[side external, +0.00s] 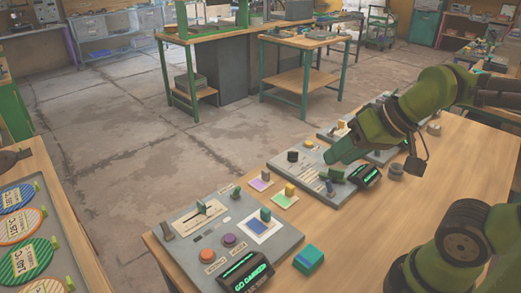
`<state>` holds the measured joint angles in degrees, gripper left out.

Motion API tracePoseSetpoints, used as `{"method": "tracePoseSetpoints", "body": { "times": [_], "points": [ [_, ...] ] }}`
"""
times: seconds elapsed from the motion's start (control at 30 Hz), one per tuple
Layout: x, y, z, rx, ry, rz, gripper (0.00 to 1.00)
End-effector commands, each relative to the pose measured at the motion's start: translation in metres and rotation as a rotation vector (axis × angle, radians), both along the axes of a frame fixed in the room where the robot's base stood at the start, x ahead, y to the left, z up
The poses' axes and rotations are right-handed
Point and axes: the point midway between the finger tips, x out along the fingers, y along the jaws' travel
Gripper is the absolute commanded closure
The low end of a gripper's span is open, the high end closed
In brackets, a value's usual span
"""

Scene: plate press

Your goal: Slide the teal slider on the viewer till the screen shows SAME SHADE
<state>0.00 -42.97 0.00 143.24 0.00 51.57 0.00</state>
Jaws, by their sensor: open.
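The viewer is most likely the near grey panel (183,257), with a dark screen (246,271) at its front whose green letters seem to read GO DARKER. A dark greenish slider tab (202,207) stands in a slot on a pale strip at the panel's upper left; its exact colour is hard to tell. A blue patch with an upright tab (265,215) lies on a white square at its right. My gripper (335,165) is open, above the second grey panel farther back, well away from the slider. Its fingertips show poorly, and I see nothing held.
An orange button (208,254) and a purple button (229,240) sit on the near panel. A teal-and-blue block (309,259) lies on the wooden table right of it. Small coloured pads with blocks (285,200) lie between the panels. The table's right middle is clear.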

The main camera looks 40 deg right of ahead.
Motion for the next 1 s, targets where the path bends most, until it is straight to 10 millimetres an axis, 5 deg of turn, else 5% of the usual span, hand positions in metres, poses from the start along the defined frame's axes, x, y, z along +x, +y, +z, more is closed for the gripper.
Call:
{"method": "tracePoseSetpoints", "body": {
  "times": [0.67,0.87,1.0],
  "points": [
    [0.0,0.0,0.0,0.0,0.0,0.0,0.58],
    [0.004,0.011,-0.013,-0.001,0.065,0.047,0.27],
    [0.031,0.032,-0.016,-0.012,0.163,0.114,0.06]
  ]
}}
